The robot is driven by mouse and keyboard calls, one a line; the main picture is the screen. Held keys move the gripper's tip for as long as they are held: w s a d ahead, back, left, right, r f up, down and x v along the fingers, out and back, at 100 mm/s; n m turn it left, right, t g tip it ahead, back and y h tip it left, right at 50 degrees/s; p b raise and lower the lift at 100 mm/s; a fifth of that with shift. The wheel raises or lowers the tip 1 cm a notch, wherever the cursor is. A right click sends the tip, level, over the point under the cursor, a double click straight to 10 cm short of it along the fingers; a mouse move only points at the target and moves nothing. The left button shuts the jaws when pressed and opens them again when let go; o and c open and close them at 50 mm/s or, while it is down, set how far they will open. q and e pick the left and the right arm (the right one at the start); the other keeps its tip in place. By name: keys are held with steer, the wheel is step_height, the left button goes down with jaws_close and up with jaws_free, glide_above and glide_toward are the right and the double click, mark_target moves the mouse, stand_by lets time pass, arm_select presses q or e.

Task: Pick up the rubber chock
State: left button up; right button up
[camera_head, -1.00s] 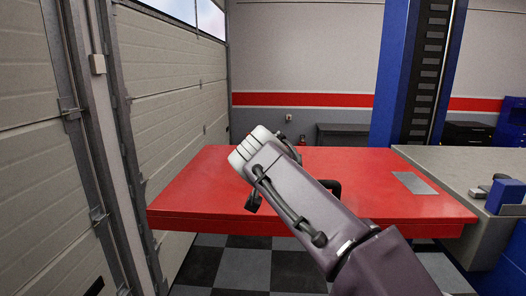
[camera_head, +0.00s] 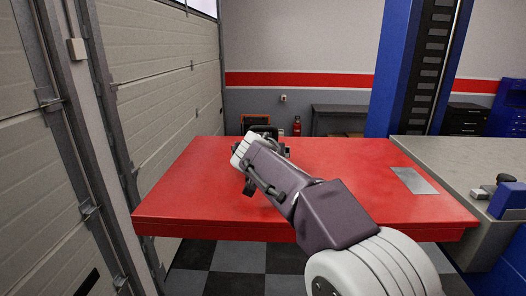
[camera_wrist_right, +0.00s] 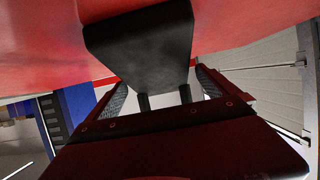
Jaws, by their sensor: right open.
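The rubber chock (camera_wrist_right: 138,45) is a dark, blocky wedge on a red surface in the right wrist view. My right gripper (camera_wrist_right: 162,88) is open, with one finger on each side of the chock's narrower near end. I cannot tell whether the fingers touch it. In the head view my right gripper (camera_head: 268,134) is over the far left part of the red table, mostly hidden behind my own wrist. The chock cannot be made out clearly there. My left gripper is not in view.
The red table top (camera_head: 350,185) is largely bare, with a flat grey plate (camera_head: 413,180) at its right. A grey bench (camera_head: 470,175) adjoins on the right. A blue post (camera_head: 395,70) stands behind. A panelled door (camera_head: 160,100) lies to the left.

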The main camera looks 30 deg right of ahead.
steer(key=shift+w+d+f, duration=0.2)
steer(key=shift+w+d, duration=0.1)
steer(key=shift+w, duration=0.25)
steer(key=shift+r, duration=0.1)
jaws_close()
steer(key=shift+w+d+r, duration=0.1)
steer(key=shift+r, duration=0.3)
steer(key=r, duration=0.3)
steer(key=shift+s+d+r, duration=0.2)
steer(key=shift+s+r, duration=0.15)
steer(key=s+d+r, duration=0.5)
steer(key=s+r, duration=0.1)
steer(key=s, duration=0.3)
steer(key=shift+s+r+b, duration=0.25)
steer(key=shift+s+b, duration=0.05)
steer(key=shift+s, duration=0.05)
